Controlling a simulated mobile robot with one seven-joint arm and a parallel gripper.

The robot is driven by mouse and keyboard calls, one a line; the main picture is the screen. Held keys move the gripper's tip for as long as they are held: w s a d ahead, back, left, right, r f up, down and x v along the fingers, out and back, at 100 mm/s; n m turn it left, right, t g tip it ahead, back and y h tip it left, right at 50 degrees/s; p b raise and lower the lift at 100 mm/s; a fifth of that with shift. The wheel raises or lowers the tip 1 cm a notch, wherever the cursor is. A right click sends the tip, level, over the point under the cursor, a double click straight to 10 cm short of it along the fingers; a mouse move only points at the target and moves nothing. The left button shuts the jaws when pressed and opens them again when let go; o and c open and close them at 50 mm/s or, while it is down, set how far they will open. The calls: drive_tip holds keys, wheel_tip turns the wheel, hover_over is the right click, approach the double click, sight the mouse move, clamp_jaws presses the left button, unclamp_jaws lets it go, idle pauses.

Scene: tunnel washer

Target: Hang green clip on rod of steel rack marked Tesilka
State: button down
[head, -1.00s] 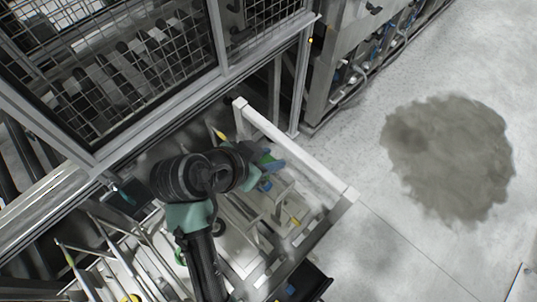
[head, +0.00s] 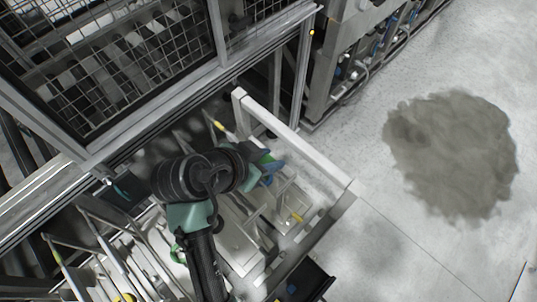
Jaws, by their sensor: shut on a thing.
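My gripper (head: 270,168) is at the end of my dark arm, over the right part of the steel racks. It is shut on a small green thing, which I take to be the green clip (head: 266,157); the jaws and wrist hide most of it. Steel racks with rods (head: 262,205) stand below and beside my gripper. I cannot read the Tesilka mark on any rack, nor tell whether the clip touches a rod.
A pale rail (head: 300,142) runs just right of my gripper. Yellow pieces (head: 218,126) (head: 297,217) sit among the rods. A mesh-sided steel frame (head: 120,70) stands at the upper left. A dark stain (head: 452,155) marks the open floor at the right.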

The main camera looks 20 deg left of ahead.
drive_tip(key=shift+f+b, duration=0.3)
idle(0.4)
drive_tip(key=shift+c, duration=2.3)
unclamp_jaws()
drive_tip(key=v, duration=1.3)
